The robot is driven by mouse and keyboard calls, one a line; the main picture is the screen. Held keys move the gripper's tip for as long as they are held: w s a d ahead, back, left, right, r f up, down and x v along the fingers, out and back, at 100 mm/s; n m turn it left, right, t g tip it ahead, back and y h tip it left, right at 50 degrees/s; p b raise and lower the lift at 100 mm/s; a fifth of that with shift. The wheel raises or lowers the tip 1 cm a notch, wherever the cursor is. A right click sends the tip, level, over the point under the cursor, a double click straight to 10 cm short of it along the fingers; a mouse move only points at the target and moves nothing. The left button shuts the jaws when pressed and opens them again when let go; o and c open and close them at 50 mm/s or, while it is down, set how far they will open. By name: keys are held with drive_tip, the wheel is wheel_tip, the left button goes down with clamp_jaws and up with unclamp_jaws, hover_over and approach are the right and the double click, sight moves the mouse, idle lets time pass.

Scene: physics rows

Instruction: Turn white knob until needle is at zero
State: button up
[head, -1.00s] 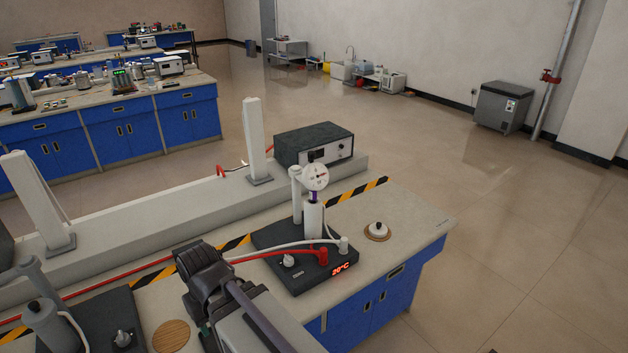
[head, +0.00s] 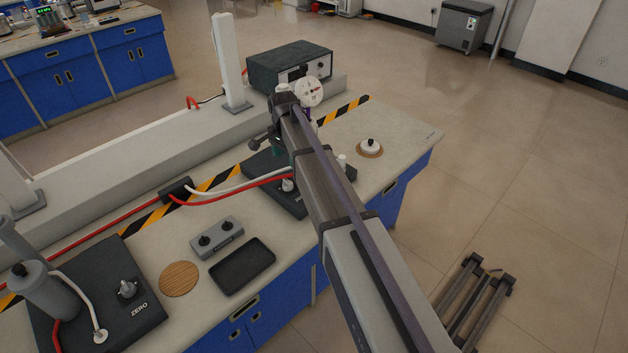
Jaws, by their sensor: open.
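A round white dial gauge (head: 309,91) stands on the right-hand black base (head: 258,166). Its dark needle is too small to read. A pale knob (head: 288,185) sits on that base, beside my arm. Another pale knob (head: 127,289) sits on the left black base (head: 75,325), next to the word ZERO. I cannot tell from the picture which knob the task means. My gripper (head: 272,130) is at the far end of my arm, left of and just below the dial, away from both knobs. It is open; I see nothing between its fingers. My arm hides part of the right base.
A red hose and a white hose (head: 225,189) run to the right base. A black tray (head: 243,266), a small grey two-knob box (head: 217,238) and a cork disc (head: 179,279) lie on the bench. A white lidded piece (head: 370,146) sits at right. A black instrument box (head: 290,62) stands behind.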

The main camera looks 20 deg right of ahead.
sight(287, 181)
drive_tip(key=shift+a+f+m, duration=0.25)
drive_tip(key=shift+m, duration=0.05)
wheel_tip(287, 181, down, 11)
drive_tip(key=b, duration=1.1)
drive_tip(key=shift+r, duration=0.35)
drive_tip(key=c, duration=0.9)
drive_tip(key=shift+c, duration=0.2)
